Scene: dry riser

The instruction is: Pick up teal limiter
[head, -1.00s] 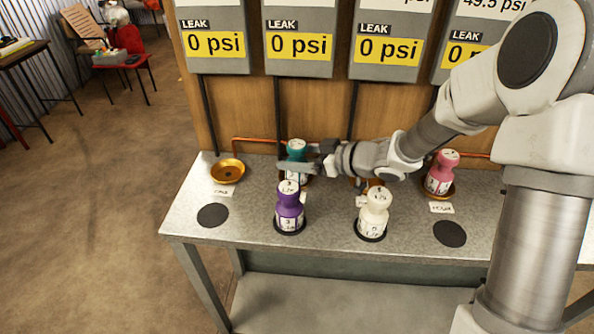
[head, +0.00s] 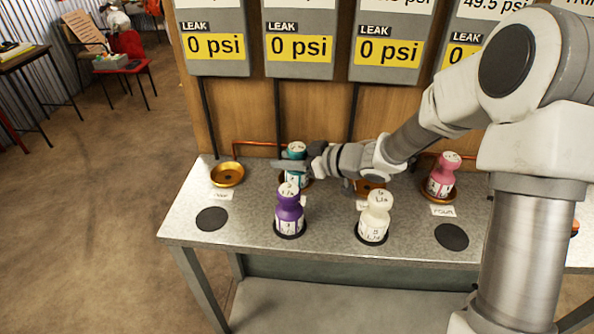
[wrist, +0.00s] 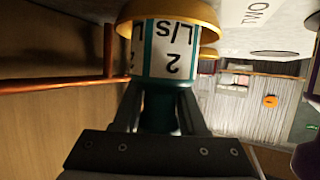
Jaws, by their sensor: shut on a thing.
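The teal limiter (head: 295,150) stands at the back of the bench, second place from the left. Part of it is hidden behind my gripper (head: 298,164), which reaches it from the right. In the wrist view my gripper (wrist: 165,122) is shut on the teal limiter (wrist: 160,95), with one finger on each side of its narrow neck. A white label with "2 L/S" faces the camera. The limiter's labelled end still meets a brass cup (wrist: 208,28); I cannot tell whether it is fully seated.
A purple limiter (head: 289,212) and a white limiter (head: 375,220) stand close in front, on dark discs. A pink limiter (head: 442,178) is at the right. An empty brass cup (head: 227,175) is at the left. Gauge boxes (head: 298,50) hang behind.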

